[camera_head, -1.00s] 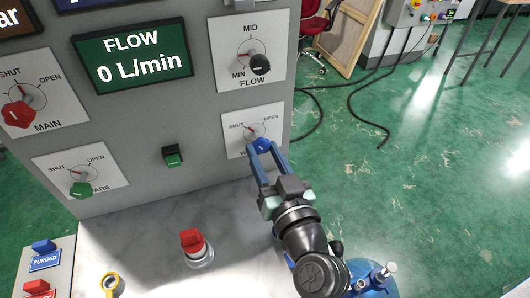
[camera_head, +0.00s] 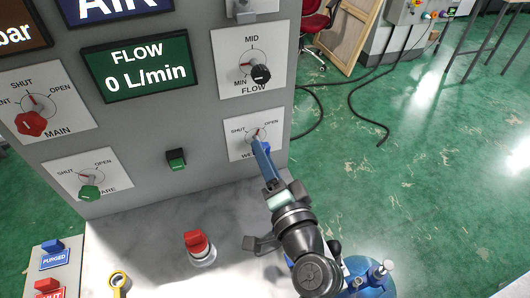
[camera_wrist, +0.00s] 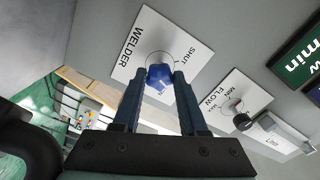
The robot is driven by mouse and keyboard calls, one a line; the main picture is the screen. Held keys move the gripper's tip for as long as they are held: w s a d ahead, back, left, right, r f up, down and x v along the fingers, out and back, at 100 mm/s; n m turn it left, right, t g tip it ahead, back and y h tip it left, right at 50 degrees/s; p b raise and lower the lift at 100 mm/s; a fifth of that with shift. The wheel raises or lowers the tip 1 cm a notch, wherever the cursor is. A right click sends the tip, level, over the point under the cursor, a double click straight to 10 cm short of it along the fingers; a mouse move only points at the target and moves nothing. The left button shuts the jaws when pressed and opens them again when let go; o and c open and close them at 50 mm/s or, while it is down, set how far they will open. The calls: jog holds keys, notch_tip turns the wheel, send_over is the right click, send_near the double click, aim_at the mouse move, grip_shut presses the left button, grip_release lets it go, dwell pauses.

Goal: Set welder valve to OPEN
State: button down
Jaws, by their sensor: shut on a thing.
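The welder valve is a blue knob (camera_wrist: 159,78) on a white plate (camera_wrist: 141,44) lettered WELDER in the wrist view. My gripper (camera_wrist: 157,80) is shut on this knob, one finger on each side. In the head view my gripper (camera_head: 261,147) reaches the welder plate (camera_head: 236,144) at the lower right of the panel and hides most of the knob. The SHUT and OPEN marks show above it. The thin red pointer stands roughly upright between them; its exact angle is hard to tell.
A black flow knob (camera_head: 261,74) sits just above. A red main knob (camera_head: 32,123) and a green spare knob (camera_head: 90,192) are at left. A red knob (camera_head: 197,242) stands on the pale ledge below.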

jog(key=m+p, duration=0.2)
jog(key=m, duration=0.3)
dwell(0.6)
jog(key=shift+c, duration=2.2)
grip_release()
jog(key=shift+s, duration=0.1)
jog(key=b+v, duration=0.3)
jog(key=v, duration=0.9)
jog(key=shift+s, duration=0.4)
jog(key=shift+d+r, duration=0.1)
jog(key=shift+d, duration=0.05)
